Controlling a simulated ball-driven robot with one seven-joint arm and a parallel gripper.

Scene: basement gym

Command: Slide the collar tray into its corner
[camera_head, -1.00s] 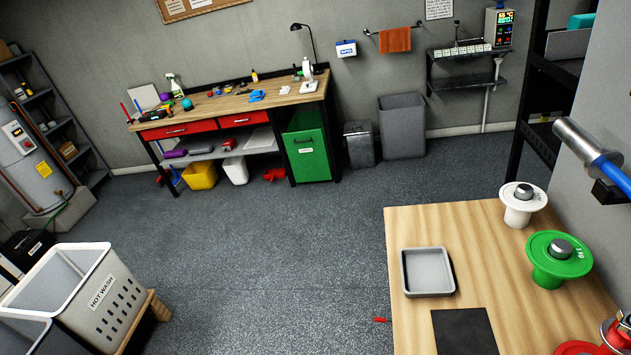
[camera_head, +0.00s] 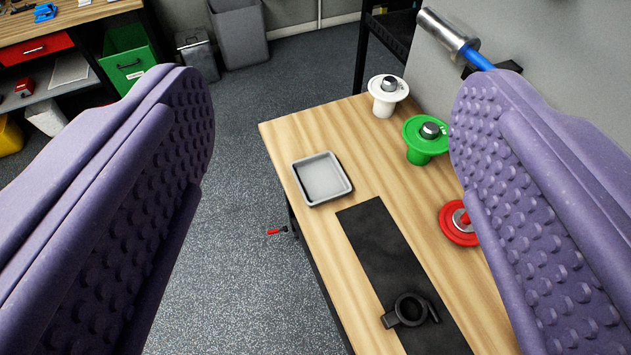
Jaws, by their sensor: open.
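The collar tray (camera_head: 322,180) is a shallow grey square tray. It lies on the wooden table (camera_head: 285,128) near its left edge, above the black mat, and looks empty. A black collar (camera_head: 410,310) with a lever lies at the lower end of the mat. My gripper (camera_head: 332,130) is open, with two purple studded fingers wide apart in the foreground. The tray shows between the fingers, well beyond them, and nothing is held. The fingers hide part of the table's right side.
A black mat (camera_head: 375,240) runs down the middle. A bar with a blue section (camera_head: 480,60) juts out above. Floor left of the table is mostly clear, with a small red item (camera_head: 277,231).

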